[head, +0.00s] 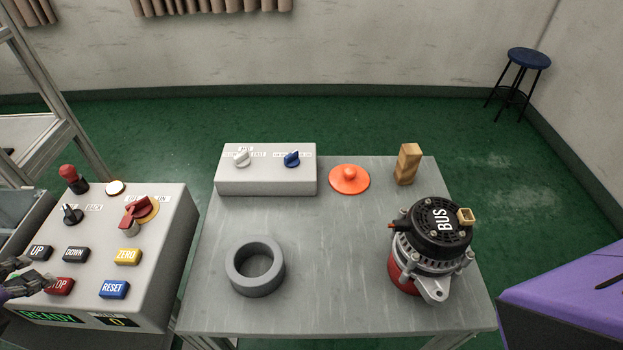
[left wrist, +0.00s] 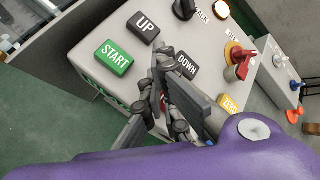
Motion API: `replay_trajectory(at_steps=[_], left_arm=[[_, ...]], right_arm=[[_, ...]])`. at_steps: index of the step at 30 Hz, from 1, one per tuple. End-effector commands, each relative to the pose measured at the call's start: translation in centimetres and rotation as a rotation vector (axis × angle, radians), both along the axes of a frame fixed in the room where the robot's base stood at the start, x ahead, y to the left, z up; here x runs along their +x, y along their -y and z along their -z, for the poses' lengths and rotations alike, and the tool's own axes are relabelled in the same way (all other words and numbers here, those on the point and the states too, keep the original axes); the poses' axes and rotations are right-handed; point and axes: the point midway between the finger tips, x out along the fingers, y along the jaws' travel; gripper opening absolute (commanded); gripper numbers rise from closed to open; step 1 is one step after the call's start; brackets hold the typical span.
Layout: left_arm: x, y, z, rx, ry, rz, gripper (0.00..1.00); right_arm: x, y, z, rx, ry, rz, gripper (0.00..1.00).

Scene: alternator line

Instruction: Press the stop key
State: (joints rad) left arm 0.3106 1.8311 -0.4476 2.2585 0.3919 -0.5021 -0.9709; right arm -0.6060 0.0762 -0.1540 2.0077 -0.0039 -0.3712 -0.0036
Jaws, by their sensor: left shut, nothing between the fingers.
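The red STOP key (head: 62,287) is on the sloped grey control panel (head: 160,240) at the left of the head view, in the row below UP and DOWN. My left gripper (head: 42,281) is shut and empty. Its fingertips overlap the left part of the STOP key and cover its first letter; I cannot tell whether they touch it. In the left wrist view my left gripper (left wrist: 163,85) points at the panel below the DOWN key (left wrist: 186,66) and hides most of the STOP key. My right gripper is not in view.
The panel also has the UP (head: 40,253), ZERO (head: 127,257) and RESET (head: 114,290) keys, a START key (left wrist: 114,57), a red rotary switch (head: 137,211) and a green READY display (head: 50,316). A table (head: 330,300) to the right carries an alternator (head: 430,250) and a grey ring (head: 240,283).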

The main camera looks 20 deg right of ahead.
Motion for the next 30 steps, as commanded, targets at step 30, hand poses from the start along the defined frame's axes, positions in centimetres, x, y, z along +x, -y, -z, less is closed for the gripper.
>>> replay_trajectory(at_steps=[30], left_arm=[[0.0,0.0,-6.3,0.001,0.003,0.001,0.00]], right_arm=[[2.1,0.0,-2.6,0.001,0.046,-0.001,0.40]])
